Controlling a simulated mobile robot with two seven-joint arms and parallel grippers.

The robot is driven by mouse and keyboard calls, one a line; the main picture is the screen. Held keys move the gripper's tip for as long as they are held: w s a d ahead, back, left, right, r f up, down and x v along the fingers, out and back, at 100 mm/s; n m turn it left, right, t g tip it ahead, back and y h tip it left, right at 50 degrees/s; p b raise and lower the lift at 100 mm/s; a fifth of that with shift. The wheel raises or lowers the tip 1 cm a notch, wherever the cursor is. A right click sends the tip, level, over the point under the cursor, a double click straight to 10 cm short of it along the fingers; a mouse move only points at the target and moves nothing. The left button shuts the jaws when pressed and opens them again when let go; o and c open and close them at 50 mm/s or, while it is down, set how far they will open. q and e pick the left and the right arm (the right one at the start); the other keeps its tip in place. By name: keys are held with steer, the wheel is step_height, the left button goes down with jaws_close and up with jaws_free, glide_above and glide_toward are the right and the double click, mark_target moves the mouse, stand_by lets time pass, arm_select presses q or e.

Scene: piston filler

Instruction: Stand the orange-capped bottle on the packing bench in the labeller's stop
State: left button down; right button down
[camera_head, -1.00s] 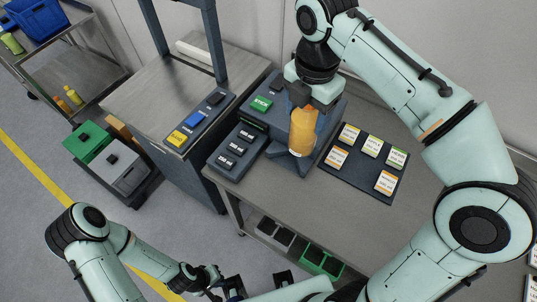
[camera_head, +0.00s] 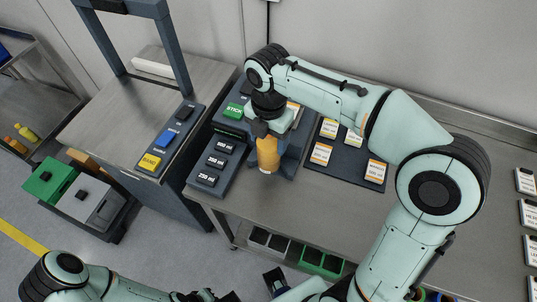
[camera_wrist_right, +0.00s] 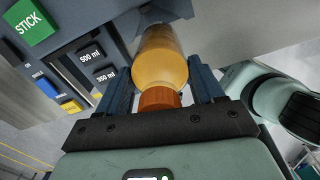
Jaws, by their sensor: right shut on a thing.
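My right gripper (camera_head: 262,128) is shut on the orange-capped bottle (camera_head: 268,154), which holds amber contents. In the right wrist view the bottle (camera_wrist_right: 160,58) lies between the two fingers (camera_wrist_right: 160,88), with its orange cap (camera_wrist_right: 159,98) near the palm. In the head view it hangs nearly upright at the front of the dark blue-grey labeller (camera_head: 228,127), beside the stop (camera_head: 289,164). I cannot tell whether its base touches anything. The stop is partly hidden by the bottle and my arm. My left gripper is at the bottom edge, mostly cut off.
The labeller has a green STICK button (camera_head: 235,111) and several volume buttons. A dark mat with label cards (camera_head: 321,153) lies to the right. The bench front (camera_head: 300,205) is bare. The machine with the yellow button (camera_head: 149,161) stands left; bins (camera_head: 95,207) sit on the floor.

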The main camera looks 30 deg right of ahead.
mark_target(269, 154)
steer(key=shift+f+b, duration=0.45)
steer(key=shift+f, duration=2.7)
steer(key=shift+f, duration=0.15)
steer(key=shift+c, duration=0.7)
jaws_free()
step_height(269, 154, up, 11)
steer(key=shift+r+p, duration=0.15)
steer(key=shift+p, duration=0.95)
steer(key=shift+r, duration=0.55)
